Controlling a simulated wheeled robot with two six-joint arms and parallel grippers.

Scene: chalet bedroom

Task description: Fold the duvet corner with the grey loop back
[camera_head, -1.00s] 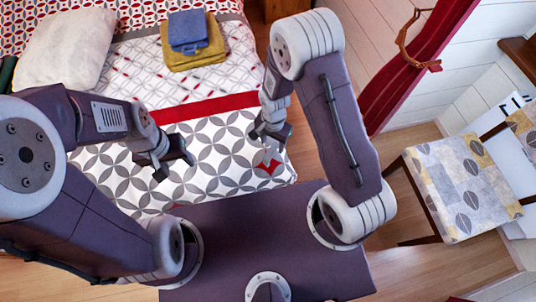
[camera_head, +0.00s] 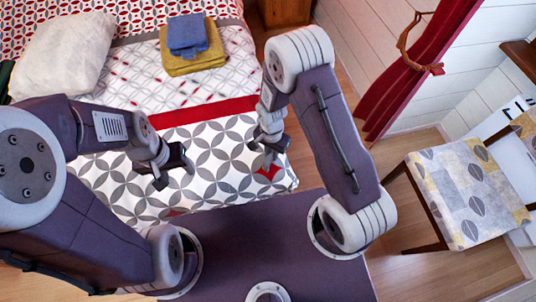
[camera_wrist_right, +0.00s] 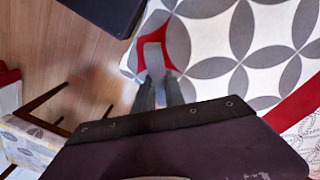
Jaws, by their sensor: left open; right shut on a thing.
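The duvet (camera_head: 215,165) is white with grey petal shapes and a red stripe, and lies flat on the bed. Its near right corner has a red patch (camera_head: 268,172), which also shows in the right wrist view (camera_wrist_right: 177,45). The pale grey loop (camera_wrist_right: 153,55) stands out against that patch in the right wrist view. My right gripper (camera_head: 267,156) is at this corner, its fingers (camera_wrist_right: 157,92) shut on the loop; the fingertips partly hide the grip. My left gripper (camera_head: 174,172) is open and empty above the duvet, left of the corner.
Folded blue and yellow towels (camera_head: 190,52) and a white pillow (camera_head: 65,55) lie farther up the bed. A patterned chair (camera_head: 462,190) stands at the right, beyond bare floor. A red curtain (camera_head: 405,80) hangs by the wall.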

